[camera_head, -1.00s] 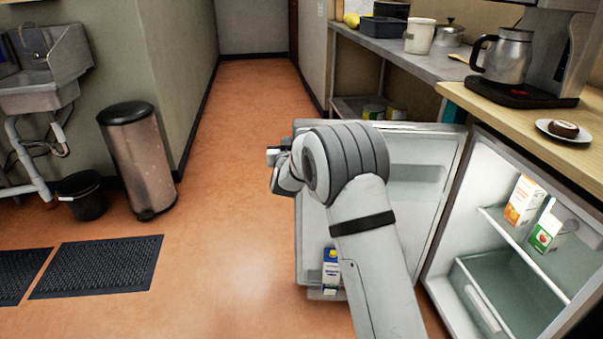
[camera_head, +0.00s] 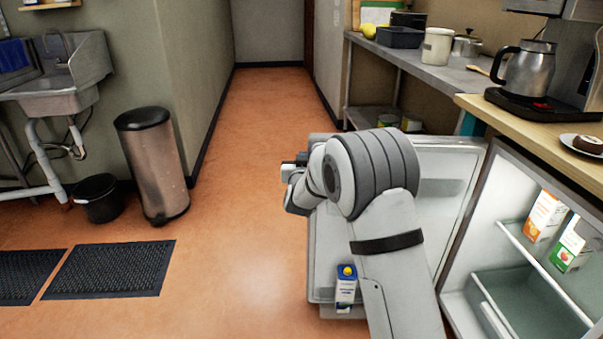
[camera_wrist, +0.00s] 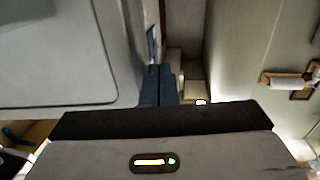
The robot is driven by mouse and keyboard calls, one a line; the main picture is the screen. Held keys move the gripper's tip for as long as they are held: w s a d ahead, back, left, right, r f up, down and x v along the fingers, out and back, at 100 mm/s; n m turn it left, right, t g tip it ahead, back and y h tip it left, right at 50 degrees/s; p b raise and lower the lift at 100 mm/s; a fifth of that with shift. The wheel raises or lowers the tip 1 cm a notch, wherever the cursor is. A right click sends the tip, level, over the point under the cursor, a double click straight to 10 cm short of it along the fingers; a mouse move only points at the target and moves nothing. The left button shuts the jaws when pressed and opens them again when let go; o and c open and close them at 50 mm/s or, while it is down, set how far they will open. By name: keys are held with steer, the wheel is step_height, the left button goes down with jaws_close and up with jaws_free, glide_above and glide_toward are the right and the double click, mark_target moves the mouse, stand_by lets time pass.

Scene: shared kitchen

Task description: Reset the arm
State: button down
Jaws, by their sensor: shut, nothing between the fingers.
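My gripper shows in the wrist view (camera_wrist: 160,72) with its two dark blue fingers together and nothing between them. In the head view my arm (camera_head: 385,240) rises from the bottom and bends left at a thick grey joint. The gripper end is mostly hidden behind that joint, at its left. The arm stands in front of the open fridge door (camera_head: 445,160) and hides part of it. In the wrist view a large grey panel, probably the fridge door (camera_wrist: 60,50), fills the upper left, beside the fingers.
The open fridge (camera_head: 510,245) is at the right, with an orange carton (camera_head: 544,215) and a green carton (camera_head: 572,245). A counter (camera_head: 530,125) lies above the fridge. A bin (camera_head: 153,165) stands left; the floor between is clear.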

steer(key=s+a, duration=0.1)
steer(key=s, duration=0.5)
steer(key=s+d+r+g+y+p, duration=0.1)
steer(key=s+d+r+g+p, duration=0.25)
steer(key=s+r+p, duration=0.35)
steer(key=s+d+r+g+y+p, duration=0.1)
steer(key=s+d+r+g+p, duration=0.2)
steer(key=s+d+r+p, duration=0.45)
steer(key=s+d+r+g+p, duration=0.3)
steer(key=s, duration=0.6)
steer(key=s+d+r+g+h+p, duration=0.1)
steer(key=s+d+r+g+p, duration=0.1)
steer(key=s, duration=0.7)
steer(key=s+d+r+g+h+p, duration=0.1)
steer(key=s+d+r+g+p, duration=0.2)
steer(key=s+r+p, duration=0.3)
steer(key=s+g, duration=0.1)
steer(key=s, duration=0.2)
steer(key=shift+d, duration=0.3)
